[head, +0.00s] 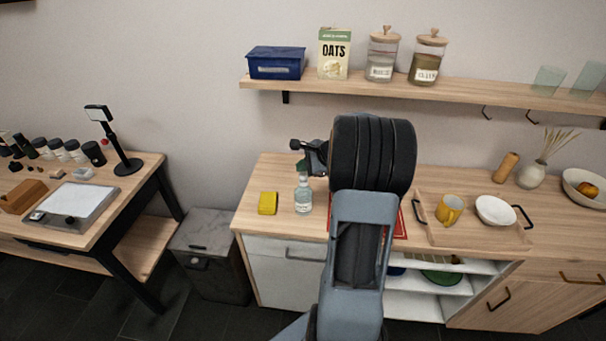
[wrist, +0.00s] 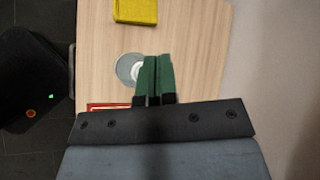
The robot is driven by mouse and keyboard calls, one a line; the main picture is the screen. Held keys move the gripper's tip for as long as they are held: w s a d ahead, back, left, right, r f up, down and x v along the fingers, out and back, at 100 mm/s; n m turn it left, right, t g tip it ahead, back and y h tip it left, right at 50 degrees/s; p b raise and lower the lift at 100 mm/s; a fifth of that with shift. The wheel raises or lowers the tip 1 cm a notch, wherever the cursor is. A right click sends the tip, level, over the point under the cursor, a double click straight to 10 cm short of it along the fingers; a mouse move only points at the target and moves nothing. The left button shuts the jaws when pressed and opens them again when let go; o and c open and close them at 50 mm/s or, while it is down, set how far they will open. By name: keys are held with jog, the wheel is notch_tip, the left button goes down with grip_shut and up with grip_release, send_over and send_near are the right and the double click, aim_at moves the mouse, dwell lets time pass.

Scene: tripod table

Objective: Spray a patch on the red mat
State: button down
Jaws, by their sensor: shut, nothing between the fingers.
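A clear bottle (head: 303,197) with a pale label stands upright on the wooden counter, left of the red mat (head: 402,224). My arm hides most of the mat. My gripper (head: 302,165) is shut and empty, near the top of the bottle. In the wrist view the green fingers of my gripper (wrist: 157,62) lie together, beside and partly over the round grey-white outline of the bottle (wrist: 124,68). I cannot tell whether they touch it. A corner of the red mat (wrist: 95,106) shows at the lower left there.
A yellow sponge (head: 267,203) lies left of the bottle. A tray (head: 475,236) with a yellow mug (head: 450,208) and white bowl (head: 495,210) stands to the right. A shelf (head: 460,93) with jars hangs above.

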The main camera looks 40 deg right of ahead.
aim_at(303, 175)
jog(key=shift+f, duration=0.1)
jog(key=shift+f+b, duration=0.4)
jog(key=shift+b, duration=0.1)
jog(key=shift+r, duration=0.2)
jog(key=shift+r+p, duration=0.3)
jog(key=shift+p, duration=0.05)
dwell(0.4)
notch_tip(303, 175, up, 6)
jog(key=p, duration=0.4)
jog(key=shift+p, duration=0.3)
jog(key=shift+a, duration=0.1)
dwell(2.2)
